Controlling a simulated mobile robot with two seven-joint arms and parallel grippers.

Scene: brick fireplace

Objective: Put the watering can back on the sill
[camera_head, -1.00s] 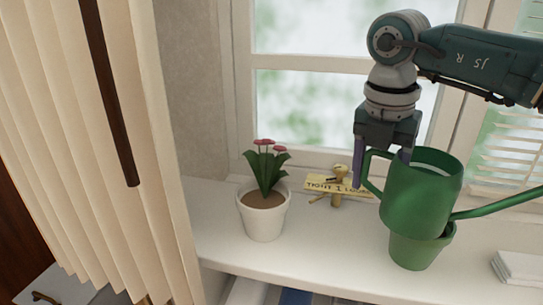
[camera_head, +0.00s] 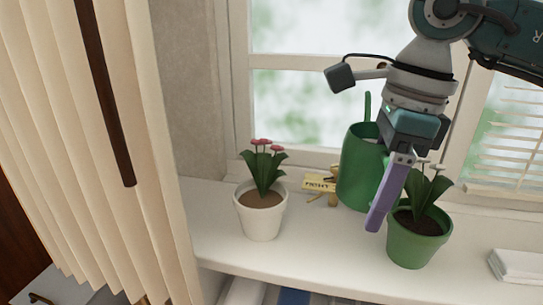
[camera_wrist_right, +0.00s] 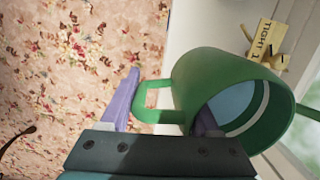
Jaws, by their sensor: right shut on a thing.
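The green watering can (camera_head: 356,178) is at the sill's back, between the white pot and the green pot, partly hidden by my right gripper. I cannot tell whether its base touches the sill. My right gripper (camera_head: 387,195) is shut on the can's handle, its purple finger in front of the can. In the right wrist view the can (camera_wrist_right: 222,82) lies sideways in the picture, with its handle (camera_wrist_right: 150,100) between the purple fingers of the gripper (camera_wrist_right: 160,108). The white sill (camera_head: 310,245) runs below the window. My left gripper is not in view.
A white pot with pink flowers (camera_head: 261,218) stands left on the sill. A green pot with a plant (camera_head: 417,246) stands close by the gripper. A small yellow sign (camera_head: 318,184) is left of the can.

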